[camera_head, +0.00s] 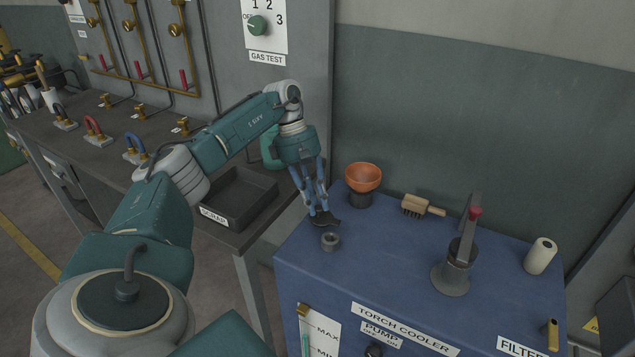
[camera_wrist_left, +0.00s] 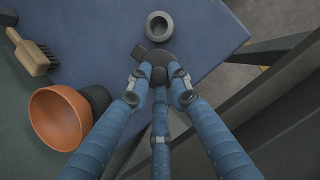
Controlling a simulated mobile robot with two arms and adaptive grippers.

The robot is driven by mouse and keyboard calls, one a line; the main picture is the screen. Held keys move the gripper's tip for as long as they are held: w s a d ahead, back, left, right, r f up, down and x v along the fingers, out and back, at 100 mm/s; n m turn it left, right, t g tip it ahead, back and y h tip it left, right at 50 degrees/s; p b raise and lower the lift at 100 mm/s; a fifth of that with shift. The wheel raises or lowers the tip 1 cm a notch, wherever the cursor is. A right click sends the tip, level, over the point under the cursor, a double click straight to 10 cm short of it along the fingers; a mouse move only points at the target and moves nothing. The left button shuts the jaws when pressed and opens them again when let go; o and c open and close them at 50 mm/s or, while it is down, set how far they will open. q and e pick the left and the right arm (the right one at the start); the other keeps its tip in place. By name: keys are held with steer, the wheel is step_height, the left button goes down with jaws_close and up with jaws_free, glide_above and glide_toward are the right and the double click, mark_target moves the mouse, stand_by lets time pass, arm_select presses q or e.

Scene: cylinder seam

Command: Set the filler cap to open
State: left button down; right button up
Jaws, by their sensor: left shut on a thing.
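The filler cap (camera_head: 324,219) is a dark, flat, round piece with a small tab. My left gripper (camera_head: 317,208) is shut on it, just behind the grey filler neck (camera_head: 330,241) at the front left of the blue torch cooler (camera_head: 420,270). In the left wrist view the cap (camera_wrist_left: 147,56) sits between the fingertips of my left gripper (camera_wrist_left: 160,76), beside the round neck (camera_wrist_left: 160,26). The neck's hole is uncovered. I cannot tell whether the cap touches the cooler top or is joined to the neck. My right gripper is not in view.
On the cooler stand an orange funnel (camera_head: 363,177) in a dark holder, a brush (camera_head: 422,206), a grey pump with a red-tipped lever (camera_head: 454,270) and a white roll (camera_head: 540,256). A scrap tray (camera_head: 238,198) lies on the bench to the left.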

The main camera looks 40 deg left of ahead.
arm_select(q)
steer(key=shift+w+r, duration=0.15)
steer(key=shift+w, duration=0.1)
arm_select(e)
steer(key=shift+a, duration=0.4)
arm_select(q)
steer(key=c, duration=1.6)
jaws_free()
steer(key=shift+s, duration=0.1)
steer(key=v, duration=1.1)
steer(key=shift+r, duration=0.45)
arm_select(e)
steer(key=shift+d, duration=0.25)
